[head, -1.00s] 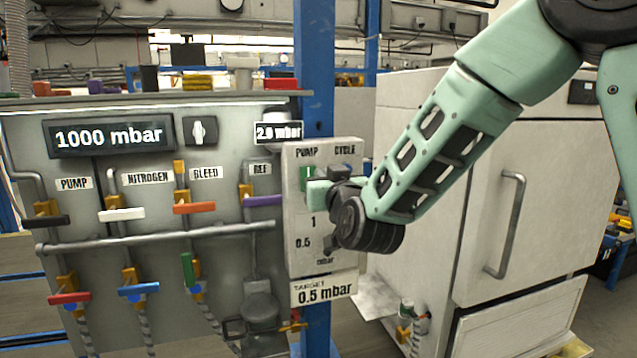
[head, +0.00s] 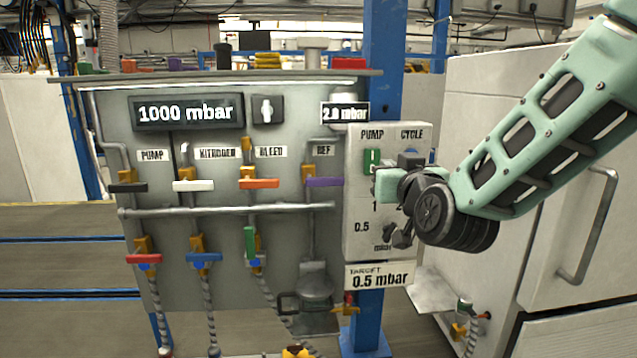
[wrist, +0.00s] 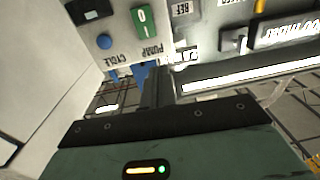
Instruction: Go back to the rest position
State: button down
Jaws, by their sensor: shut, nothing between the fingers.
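My gripper (wrist: 158,76) is shut and empty in the wrist view, its dark fingers close together beyond the green hand. In the head view my green hand (head: 387,183) is in front of the control box (head: 362,251), hiding part of its dial; the fingers are not clear there. I cannot tell whether it touches the box. The green pump switch (head: 371,161) and the blue cycle button (head: 410,158) show above the hand. The wrist view shows the same switch (wrist: 141,20) and button (wrist: 104,41) upside down.
The valve panel (head: 90,200) with coloured handles and a 1000 mbar display (head: 187,112) stands left of the box. A blue post (head: 383,70) rises behind the box. A white cabinet (head: 490,120) with a bar handle (head: 592,225) stands right, behind my arm.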

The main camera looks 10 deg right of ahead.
jog(key=s+a+f+n+g+y, duration=0.45)
jog(key=s+a+f+g, duration=0.65)
jog(key=s, duration=0.4)
jog(key=s+d+f+n+g+h, duration=0.1)
jog(key=s+d+f+g+h, duration=0.1)
jog(key=s, duration=0.7)
jog(key=s+d+f+n+g+h, duration=0.1)
jog(key=s+d+f+g+h, duration=0.2)
jog(key=s, duration=0.6)
jog(key=shift+s+d+f+n+g, duration=0.45)
jog(key=shift+f+g, duration=0.35)
jog(key=shift+g, duration=0.3)
